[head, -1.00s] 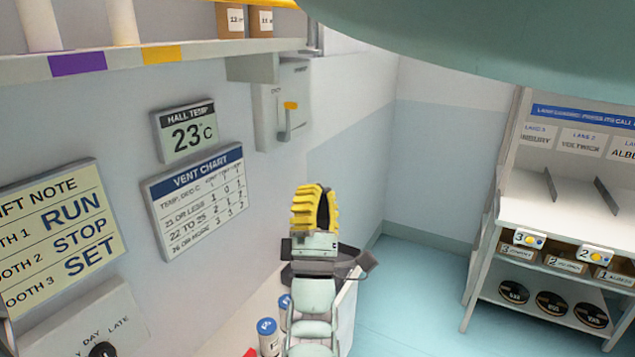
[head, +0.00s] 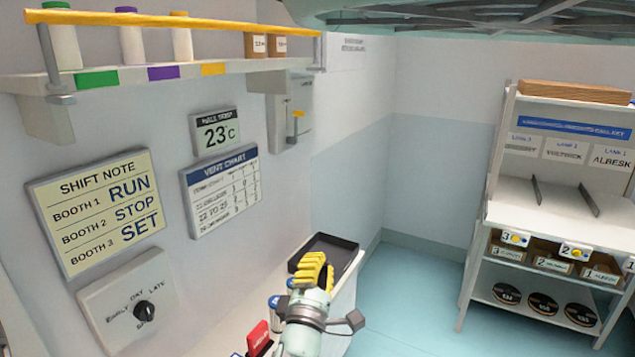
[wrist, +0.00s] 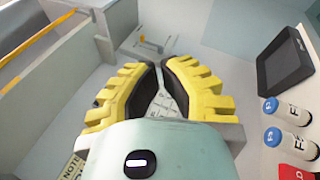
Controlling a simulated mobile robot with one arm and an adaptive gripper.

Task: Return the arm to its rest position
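My gripper (head: 313,262) has yellow ribbed fingers with dark inner pads. In the head view it is low in the middle, in front of a white counter (head: 340,292) and near a black tray (head: 326,250). In the wrist view my gripper (wrist: 160,68) has its fingertips drawn together, with a small wedge of the wall behind showing between the pads. Nothing is held. My pale green forearm runs down out of the bottom of the head view.
A shelf (head: 30,80) with a yellow rail juts from the left wall above a knob panel (head: 130,305). White bottles with blue caps (wrist: 285,110) and a red item (head: 258,336) stand on the counter. A rack (head: 530,210) stands right; open floor (head: 410,300) lies between.

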